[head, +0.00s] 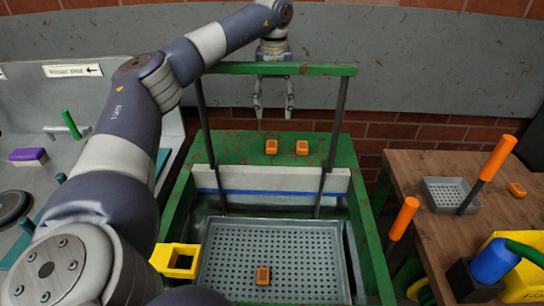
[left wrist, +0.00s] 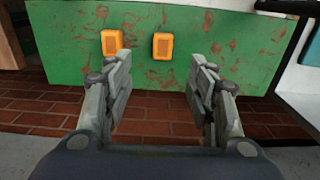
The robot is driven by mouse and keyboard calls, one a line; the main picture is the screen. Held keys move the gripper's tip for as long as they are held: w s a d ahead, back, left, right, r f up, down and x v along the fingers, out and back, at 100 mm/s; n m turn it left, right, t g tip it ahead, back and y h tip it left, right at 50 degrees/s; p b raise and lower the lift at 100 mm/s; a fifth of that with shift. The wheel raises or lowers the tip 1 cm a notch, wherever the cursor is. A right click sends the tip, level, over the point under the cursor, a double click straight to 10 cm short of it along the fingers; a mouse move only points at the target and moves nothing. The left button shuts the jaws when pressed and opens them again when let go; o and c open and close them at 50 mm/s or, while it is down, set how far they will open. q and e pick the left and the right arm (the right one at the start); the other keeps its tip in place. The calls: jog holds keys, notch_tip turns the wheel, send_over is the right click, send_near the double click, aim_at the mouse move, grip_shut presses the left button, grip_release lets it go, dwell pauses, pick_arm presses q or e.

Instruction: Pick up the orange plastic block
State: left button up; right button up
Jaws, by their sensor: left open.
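Two small orange blocks lie side by side on the green belt end, a left one (head: 271,147) and a right one (head: 302,147). Both also show in the left wrist view, one (left wrist: 112,42) near the left finger and one (left wrist: 163,46) between the fingers but farther off. A third orange block (head: 263,276) lies in the grey perforated tray (head: 340,262), and another (head: 517,190) lies on the wooden table. My left gripper (head: 274,112) is open and empty, pointing down beyond the green frame's crossbar; its fingers also show in the left wrist view (left wrist: 161,75). My right gripper is out of view.
A green crossbar (head: 320,70) on dark posts stands between the camera and my left gripper. A white board with a blue stripe (head: 250,178) edges the tray bay. The wooden table (head: 440,260) holds a small grey tray (head: 446,192) and orange-handled tools. A purple block (head: 28,155) sits left.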

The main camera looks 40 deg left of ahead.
pick_arm(q)
send_over(272, 146)
jog(key=f, duration=0.6)
jog(key=shift+w+f, duration=0.35)
jog(key=f, duration=0.2)
jog(key=s+f, duration=0.1)
jog(key=f, duration=0.1)
jog(key=shift+f, duration=0.4)
jog(key=shift+w+f, duration=0.1)
jog(key=shift+f, duration=0.15)
jog(key=c, duration=1.1)
